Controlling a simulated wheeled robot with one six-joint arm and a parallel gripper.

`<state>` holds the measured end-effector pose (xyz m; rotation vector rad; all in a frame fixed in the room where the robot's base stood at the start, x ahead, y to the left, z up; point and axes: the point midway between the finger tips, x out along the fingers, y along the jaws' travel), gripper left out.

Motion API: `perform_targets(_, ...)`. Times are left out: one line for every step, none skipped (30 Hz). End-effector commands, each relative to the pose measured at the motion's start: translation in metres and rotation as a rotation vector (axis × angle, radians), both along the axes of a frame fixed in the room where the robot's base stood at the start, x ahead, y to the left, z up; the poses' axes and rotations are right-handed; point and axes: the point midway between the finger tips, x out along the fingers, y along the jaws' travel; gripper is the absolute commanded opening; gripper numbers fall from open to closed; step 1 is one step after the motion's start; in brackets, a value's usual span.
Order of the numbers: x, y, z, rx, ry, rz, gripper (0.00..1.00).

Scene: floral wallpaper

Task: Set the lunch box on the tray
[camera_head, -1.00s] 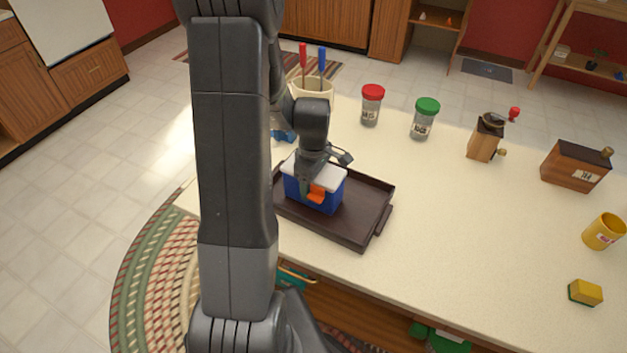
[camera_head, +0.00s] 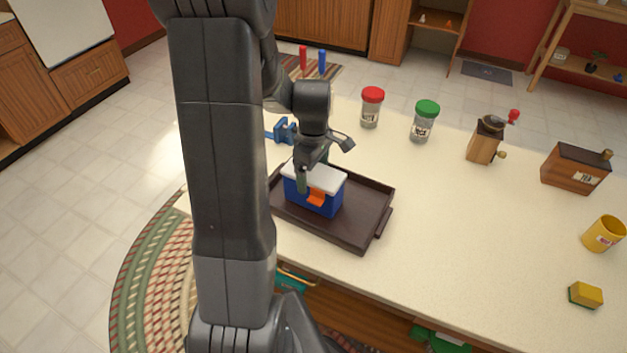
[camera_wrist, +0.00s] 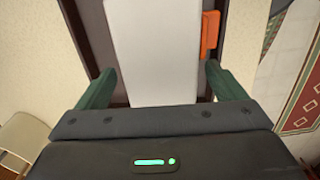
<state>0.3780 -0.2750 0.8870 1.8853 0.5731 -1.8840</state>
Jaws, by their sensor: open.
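The lunch box (camera_head: 326,194) is blue with a white lid and an orange latch. It sits upright on the dark brown tray (camera_head: 357,224), toward the tray's left part. In the wrist view its white lid (camera_wrist: 151,50) lies between and ahead of my fingers, with the orange latch (camera_wrist: 210,35) to the right. My gripper (camera_head: 313,172) is open just above the box. In the wrist view its two green fingers (camera_wrist: 153,85) stand apart on either side of the lid, with no visible grip on it.
A red-lidded jar (camera_head: 371,107), a green-lidded jar (camera_head: 424,121) and a grinder (camera_head: 486,139) stand behind the tray. A wooden box (camera_head: 575,167), yellow mug (camera_head: 604,233) and sponge (camera_head: 585,295) are at the right. A blue object (camera_head: 285,131) lies behind left. The counter right of the tray is clear.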

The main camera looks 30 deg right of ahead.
Motion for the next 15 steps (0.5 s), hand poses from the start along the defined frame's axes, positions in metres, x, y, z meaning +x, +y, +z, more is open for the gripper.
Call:
perform_targets(0.0, 0.0, 0.013, -0.003, -0.004, 0.0, 0.9)
perform_targets(0.0, 0.0, 0.019, -0.003, -0.004, 0.0, 0.9)
perform_targets(0.001, 0.0, 0.028, -0.003, -0.004, 0.0, 0.9)
perform_targets(0.001, -0.001, 0.033, -0.003, -0.004, 0.0, 0.9)
perform_targets(0.0, 0.0, 0.039, -0.002, -0.004, 0.0, 0.9)
perform_targets(0.0, 0.0, 0.046, -0.001, -0.003, 0.0, 0.9)
perform_targets(0.0, 0.0, 0.05, -0.002, -0.003, 0.0, 0.9)
perform_targets(0.0, 0.0, 0.055, -0.001, -0.003, 0.0, 0.9)
perform_targets(0.0, 0.0, 0.059, -0.001, -0.002, 0.0, 0.9)
perform_targets(0.0, 0.0, 0.062, -0.001, -0.002, 0.0, 0.9)
perform_targets(0.0, 0.0, 0.065, 0.0, -0.001, 0.0, 0.9)
perform_targets(0.0, 0.0, 0.067, 0.0, 0.0, 0.0, 0.9)
perform_targets(0.0, 0.0, 0.069, 0.0, 0.0, 0.0, 0.9)
perform_targets(0.0, 0.0, 0.07, 0.0, 0.0, 0.0, 0.9)
perform_targets(0.0, 0.0, 0.071, 0.0, 0.0, 0.0, 0.9)
